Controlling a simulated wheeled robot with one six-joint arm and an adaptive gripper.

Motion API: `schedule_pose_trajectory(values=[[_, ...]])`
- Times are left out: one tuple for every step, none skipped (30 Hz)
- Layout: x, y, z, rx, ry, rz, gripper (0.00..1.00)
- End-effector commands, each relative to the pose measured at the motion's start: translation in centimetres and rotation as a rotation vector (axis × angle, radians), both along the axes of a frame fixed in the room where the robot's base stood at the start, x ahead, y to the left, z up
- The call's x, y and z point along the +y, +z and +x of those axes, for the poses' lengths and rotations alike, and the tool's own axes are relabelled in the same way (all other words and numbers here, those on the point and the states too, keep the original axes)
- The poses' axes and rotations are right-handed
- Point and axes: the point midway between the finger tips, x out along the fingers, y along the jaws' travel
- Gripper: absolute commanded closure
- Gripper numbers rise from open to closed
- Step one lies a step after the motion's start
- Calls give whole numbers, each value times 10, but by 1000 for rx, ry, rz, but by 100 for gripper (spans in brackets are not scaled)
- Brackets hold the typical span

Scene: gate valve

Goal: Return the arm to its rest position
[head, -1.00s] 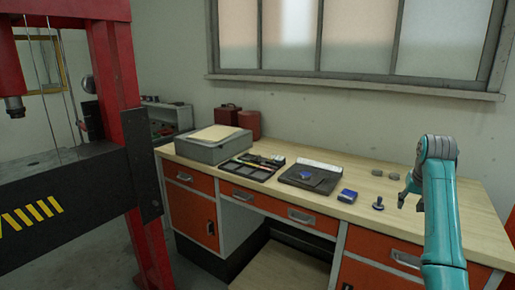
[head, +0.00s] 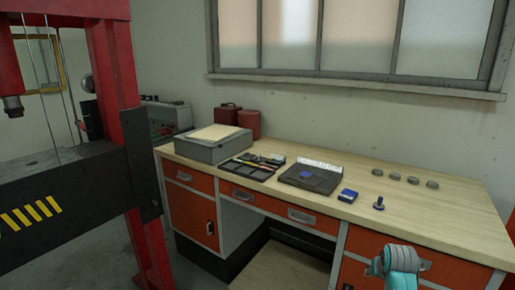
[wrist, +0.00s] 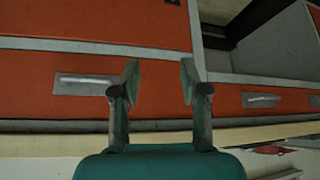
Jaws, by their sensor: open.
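My arm (head: 402,262) shows as a teal and grey link at the lower right of the head view, in front of the bench's orange drawers. My gripper (wrist: 158,72) is in the wrist view, where its two teal fingers stand apart with nothing between them. Orange drawer fronts with metal handles (wrist: 85,84) lie beyond the fingers. The gripper's fingers cannot be made out in the head view.
The wooden workbench (head: 440,215) carries a small blue box (head: 347,195), a dark knobbed part (head: 379,203), several grey discs (head: 413,180), a dark plate (head: 311,177), a tool tray (head: 248,168) and a grey case (head: 207,148). A red press frame (head: 120,65) stands at left.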

Motion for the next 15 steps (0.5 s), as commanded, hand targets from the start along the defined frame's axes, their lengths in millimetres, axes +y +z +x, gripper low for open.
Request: schedule_pose_trajectory(values=[[10, -22, -12, -10, 9, -3, 56], [14, -32, -18, -18, 14, -5, 56], [20, -44, -26, -32, 19, -9, 56], [24, -53, -32, -39, 23, -12, 56], [29, -62, -39, -50, 27, -14, 56], [35, -73, -48, -63, 33, -18, 56], [40, -81, -55, -72, 38, -20, 56], [44, -89, -62, -81, 43, -22, 56], [50, -99, -72, -94, 48, -26, 56], [55, -106, -80, -103, 53, -29, 56], [59, -112, -88, -114, 57, -31, 56], [65, -121, -99, -126, 62, -34, 56], [69, -127, -107, -136, 66, -36, 56], [74, -133, -115, -145, 71, -38, 56], [80, -140, -127, -158, 77, -41, 56]])
